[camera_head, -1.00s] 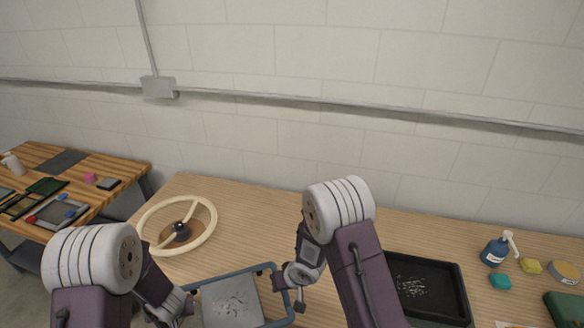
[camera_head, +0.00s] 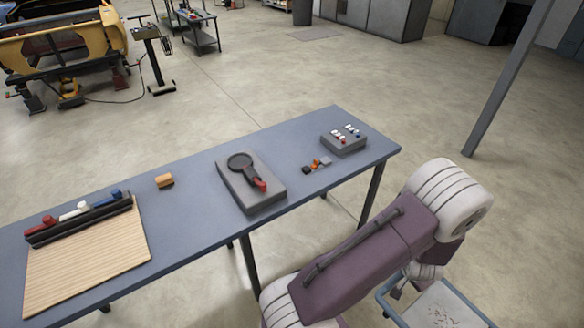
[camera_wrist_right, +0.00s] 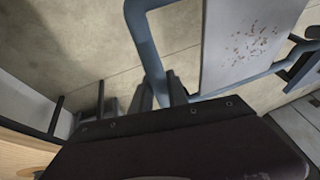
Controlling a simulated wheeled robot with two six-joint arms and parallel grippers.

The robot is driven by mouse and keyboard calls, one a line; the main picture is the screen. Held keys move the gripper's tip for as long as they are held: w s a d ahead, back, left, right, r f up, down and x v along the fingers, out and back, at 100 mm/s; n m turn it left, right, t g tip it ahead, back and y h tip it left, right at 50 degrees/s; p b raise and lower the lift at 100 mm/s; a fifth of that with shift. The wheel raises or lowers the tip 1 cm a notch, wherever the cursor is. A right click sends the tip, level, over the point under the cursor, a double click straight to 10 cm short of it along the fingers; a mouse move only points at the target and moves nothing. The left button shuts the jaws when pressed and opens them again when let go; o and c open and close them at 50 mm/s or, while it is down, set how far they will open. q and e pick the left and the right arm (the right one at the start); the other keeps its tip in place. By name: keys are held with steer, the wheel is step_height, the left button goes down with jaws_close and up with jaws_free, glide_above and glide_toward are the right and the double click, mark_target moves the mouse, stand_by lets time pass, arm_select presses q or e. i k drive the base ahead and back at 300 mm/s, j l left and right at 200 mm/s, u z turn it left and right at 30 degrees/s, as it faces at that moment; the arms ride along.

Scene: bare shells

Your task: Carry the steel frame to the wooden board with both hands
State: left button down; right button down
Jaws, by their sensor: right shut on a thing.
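The steel frame, a blue tube frame (camera_head: 388,296) around a pale speckled plate (camera_head: 443,308), is at the bottom right of the head view, cut by the picture's edge. In the right wrist view its blue tube (camera_wrist_right: 144,38) runs down to my right gripper (camera_wrist_right: 160,92), which is shut on it. An arm of mine crosses the lower middle of the head view, beside the frame; no left gripper jaws show clearly. The wooden board (camera_head: 88,262) lies flat on the left part of a blue-grey table, well left of the frame.
A black rack (camera_head: 78,220) with red, white and blue pieces lies along the board's back edge. The blue-grey table (camera_head: 200,232) also bears an orange block (camera_head: 164,181), a grey slab (camera_head: 236,198) with a black round tool, and a grey box (camera_head: 343,143). Open floor surrounds the table.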

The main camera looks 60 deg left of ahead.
mark_target(86, 253)
steer(key=k+j+u, duration=0.2)
steer(key=u, duration=0.25)
steer(key=k+j+u, duration=0.1)
steer(key=j+u, duration=1.6)
steer(key=i+j+u, duration=0.1)
steer(key=j+u, duration=0.3)
steer(key=i+j+u, duration=0.15)
steer(key=j+u, duration=0.15)
steer(key=u, duration=0.15)
